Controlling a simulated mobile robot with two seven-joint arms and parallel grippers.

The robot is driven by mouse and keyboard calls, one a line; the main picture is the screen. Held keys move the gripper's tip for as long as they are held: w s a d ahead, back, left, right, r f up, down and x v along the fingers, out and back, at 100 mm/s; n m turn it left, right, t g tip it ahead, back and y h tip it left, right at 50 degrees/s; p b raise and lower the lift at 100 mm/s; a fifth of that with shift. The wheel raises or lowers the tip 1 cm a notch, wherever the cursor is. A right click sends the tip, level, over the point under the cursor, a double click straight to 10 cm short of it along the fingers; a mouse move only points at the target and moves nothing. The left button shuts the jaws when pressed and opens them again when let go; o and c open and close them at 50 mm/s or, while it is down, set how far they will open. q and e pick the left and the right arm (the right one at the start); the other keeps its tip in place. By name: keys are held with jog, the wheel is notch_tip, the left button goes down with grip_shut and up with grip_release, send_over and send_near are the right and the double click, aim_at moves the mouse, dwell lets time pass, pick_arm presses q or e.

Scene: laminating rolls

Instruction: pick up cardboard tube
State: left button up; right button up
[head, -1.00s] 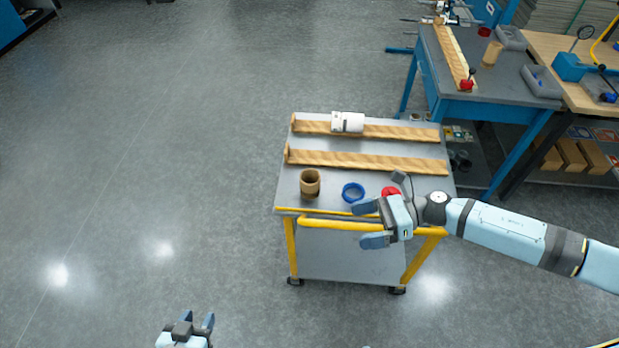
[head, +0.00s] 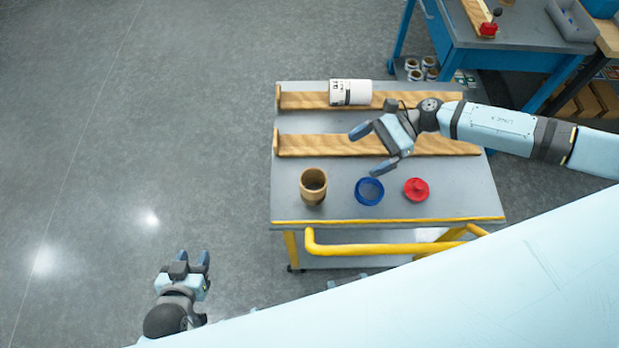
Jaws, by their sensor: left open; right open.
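A short brown cardboard tube (head: 313,187) stands upright on the grey top of the cart, near its front left, with its open end up. My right gripper (head: 371,150) is open and empty above the cart. In the picture it is up and to the right of the tube, overlapping the nearer wooden rail, and apart from the tube. My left gripper (head: 192,259) is open and empty over the floor, to the left of the cart and well away from the tube.
A blue ring (head: 369,191) and a red knobbed part (head: 416,189) lie right of the tube. Two wooden rails (head: 310,144) cross the cart; a white roll (head: 350,92) lies on the farther one. The yellow handle (head: 370,249) runs along the front. A blue table (head: 470,55) stands behind right.

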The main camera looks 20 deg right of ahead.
aim_at(318, 180)
jog(key=p+x, duration=0.1)
jog(key=x, duration=0.6)
jog(key=shift+a+p, duration=0.25)
jog(key=shift+p, duration=0.15)
jog(key=p+x, duration=0.2)
jog(key=x, duration=0.3)
jog(key=shift+a+f, duration=0.15)
jog(key=shift+a, duration=0.05)
jog(key=shift+a+f, duration=0.2)
jog(key=shift+a, duration=0.05)
pick_arm(q)
jog(key=r, duration=0.3)
jog(key=shift+s+a+r, duration=0.2)
jog(key=shift+r, duration=0.05)
pick_arm(e)
jog(key=c, duration=1)
jog(key=shift+r, duration=0.1)
pick_arm(q)
jog(key=shift+f+b, duration=0.45)
jog(key=shift+f, duration=0.05)
pick_arm(e)
notch_tip(318, 180, up, 10)
